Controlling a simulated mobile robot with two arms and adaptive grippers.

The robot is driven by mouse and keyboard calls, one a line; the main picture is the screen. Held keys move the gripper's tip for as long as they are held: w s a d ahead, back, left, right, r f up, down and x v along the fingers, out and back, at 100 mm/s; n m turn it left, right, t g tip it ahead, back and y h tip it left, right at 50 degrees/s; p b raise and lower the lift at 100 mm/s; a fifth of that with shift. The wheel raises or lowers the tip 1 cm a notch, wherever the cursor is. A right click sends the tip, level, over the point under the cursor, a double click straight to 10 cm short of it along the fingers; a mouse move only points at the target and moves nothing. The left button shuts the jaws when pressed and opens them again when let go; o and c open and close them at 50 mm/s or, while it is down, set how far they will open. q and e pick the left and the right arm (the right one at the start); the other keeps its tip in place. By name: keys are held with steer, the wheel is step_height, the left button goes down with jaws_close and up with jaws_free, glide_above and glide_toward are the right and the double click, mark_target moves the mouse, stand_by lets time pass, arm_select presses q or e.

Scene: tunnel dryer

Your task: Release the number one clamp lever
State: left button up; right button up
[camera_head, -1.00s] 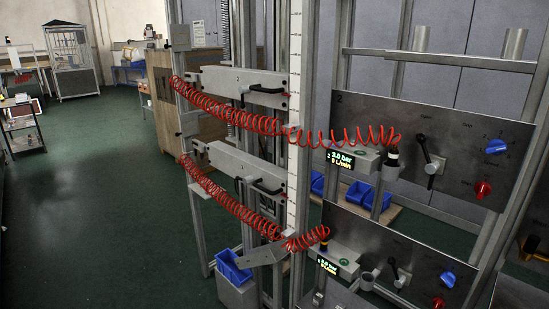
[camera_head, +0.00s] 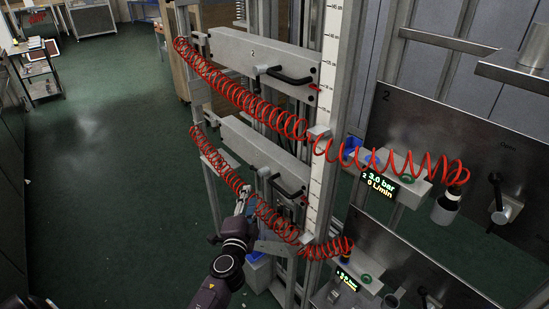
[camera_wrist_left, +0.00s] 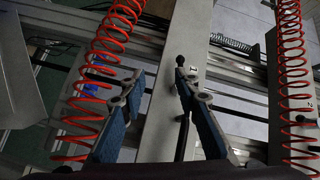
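The lower clamp beam (camera_head: 250,150) is a light grey bar with a black lever (camera_head: 288,186) near its right end. I cannot read a number on it. The beam above (camera_head: 235,60) is marked 2 and has a similar black lever (camera_head: 290,76). My left gripper (camera_head: 243,198) is in front of the lower beam, to the left of its lever. In the left wrist view the gripper (camera_wrist_left: 160,80) is open, its blue-padded fingers apart over a pale beam (camera_wrist_left: 160,105). A black-knobbed lever (camera_wrist_left: 180,62) shows by the right fingertip; contact cannot be told. My right gripper is out of view.
Red coiled hoses (camera_head: 240,95) hang across both beams, and a lower coil (camera_head: 275,220) passes close to my left gripper. A metal upright with a scale (camera_head: 330,110) stands to the right. Panels with pressure displays (camera_head: 382,180) are further right. The green floor at left is clear.

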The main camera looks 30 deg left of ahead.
arm_select(q)
steer(key=w+a+r, duration=0.3)
steer(key=w, duration=0.5)
steer(key=shift+r+t, duration=0.25)
steer(key=shift+t, duration=0.05)
jaws_close()
